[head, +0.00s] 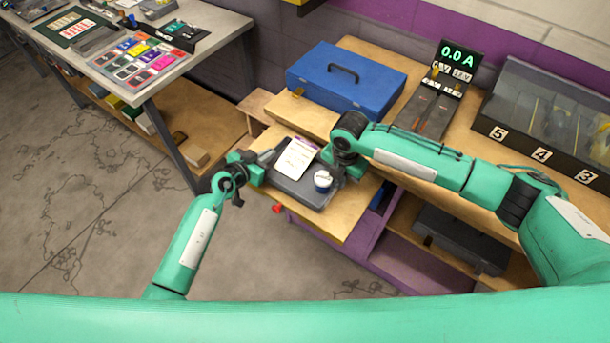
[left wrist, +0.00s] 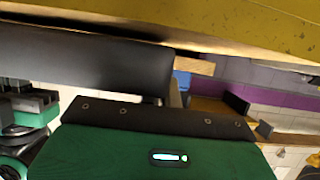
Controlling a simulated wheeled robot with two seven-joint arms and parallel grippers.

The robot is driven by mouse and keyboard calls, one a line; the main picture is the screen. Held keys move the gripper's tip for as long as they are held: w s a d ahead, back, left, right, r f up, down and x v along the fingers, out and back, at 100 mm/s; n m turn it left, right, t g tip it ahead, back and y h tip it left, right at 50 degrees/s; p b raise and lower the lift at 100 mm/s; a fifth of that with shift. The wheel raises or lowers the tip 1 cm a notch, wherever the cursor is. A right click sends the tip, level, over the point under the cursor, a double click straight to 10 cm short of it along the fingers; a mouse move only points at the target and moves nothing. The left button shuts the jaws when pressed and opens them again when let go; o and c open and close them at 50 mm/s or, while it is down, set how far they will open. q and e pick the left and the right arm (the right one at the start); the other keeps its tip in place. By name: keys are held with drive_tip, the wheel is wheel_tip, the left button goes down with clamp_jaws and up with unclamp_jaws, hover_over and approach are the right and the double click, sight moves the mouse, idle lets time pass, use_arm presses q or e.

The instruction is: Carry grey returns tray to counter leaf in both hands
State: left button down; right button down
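The grey returns tray (head: 292,188) is over the low wooden counter leaf (head: 338,229) in the head view. It looks level; whether it rests on the leaf or hangs just above cannot be told. A printed white paper and a small white tub with a dark band lie in it. My left gripper (head: 268,158) is at the tray's left end. My right gripper (head: 338,172) is at its right end, partly hidden by my own arm. Finger gaps are hidden. The left wrist view shows a dark grey slab (left wrist: 85,60) close beyond my green gripper body.
A blue toolbox (head: 345,78) stands on the counter behind the leaf. A meter display (head: 458,62) and a numbered bin case (head: 540,115) are further right. Purple shelving (head: 405,250) is below. A side table (head: 180,65) with coloured cards stands left; floor between is clear.

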use_arm(q)
drive_tip(key=shift+a+f, duration=0.1)
drive_tip(key=shift+f, duration=0.25)
use_arm(e)
drive_tip(key=shift+f, duration=0.45)
use_arm(q)
drive_tip(key=c, duration=1.6)
unclamp_jaws()
drive_tip(key=shift+c, duration=0.2)
use_arm(e)
drive_tip(key=c, duration=1.6)
unclamp_jaws()
drive_tip(key=shift+d+r, duration=0.1)
drive_tip(key=shift+c, duration=0.2)
use_arm(q)
drive_tip(key=shift+r, duration=0.1)
use_arm(e)
drive_tip(key=shift+r, duration=0.1)
